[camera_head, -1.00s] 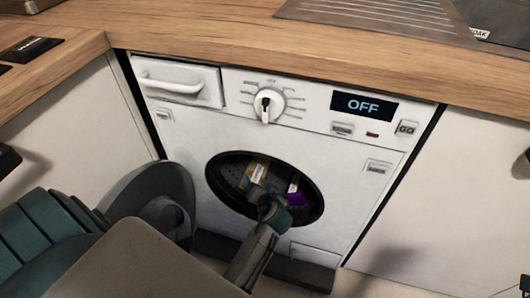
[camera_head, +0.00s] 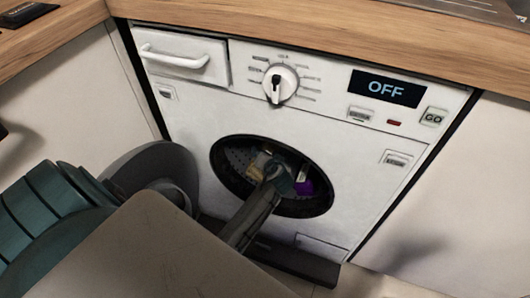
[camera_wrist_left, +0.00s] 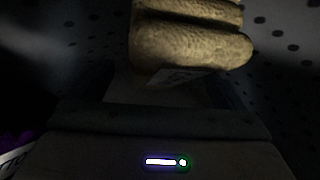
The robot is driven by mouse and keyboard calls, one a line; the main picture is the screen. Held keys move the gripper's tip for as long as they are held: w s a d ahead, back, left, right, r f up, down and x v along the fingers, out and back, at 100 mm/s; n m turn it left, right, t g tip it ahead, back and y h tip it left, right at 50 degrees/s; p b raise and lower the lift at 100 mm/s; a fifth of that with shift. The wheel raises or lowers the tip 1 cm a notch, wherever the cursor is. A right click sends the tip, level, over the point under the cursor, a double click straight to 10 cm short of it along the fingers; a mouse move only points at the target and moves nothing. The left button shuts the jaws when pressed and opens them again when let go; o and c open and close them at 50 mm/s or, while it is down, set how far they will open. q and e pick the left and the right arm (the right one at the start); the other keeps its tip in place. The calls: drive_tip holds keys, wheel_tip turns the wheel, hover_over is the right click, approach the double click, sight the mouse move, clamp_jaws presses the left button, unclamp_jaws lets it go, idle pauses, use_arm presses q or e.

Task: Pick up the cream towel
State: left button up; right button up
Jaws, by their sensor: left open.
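The cream towel (camera_wrist_left: 190,45) looks like a thick folded roll at the top of the left wrist view, inside the dark drum, with a pale label below its front edge. In the head view only a small yellowish patch of it (camera_head: 261,160) shows inside the round door opening. My left gripper (camera_head: 278,176) reaches through that opening into the drum. It is open, and the towel lies just ahead of its dark jaws (camera_wrist_left: 175,88); contact cannot be told. My right gripper is not in view.
The white washing machine (camera_head: 190,105) has its round door (camera_head: 150,165) swung open to the left. A purple cloth (camera_head: 318,183) lies in the drum, right of my gripper. The drum rim (camera_head: 325,208) surrounds my arm closely. A wooden worktop (camera_head: 300,40) runs above.

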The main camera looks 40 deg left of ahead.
use_arm(q)
drive_tip(key=shift+w+a+f, duration=0.2)
drive_tip(key=shift+w+a, duration=0.05)
drive_tip(key=shift+c, duration=0.4)
drive_tip(key=c, duration=1.1)
drive_tip(key=shift+r, duration=0.15)
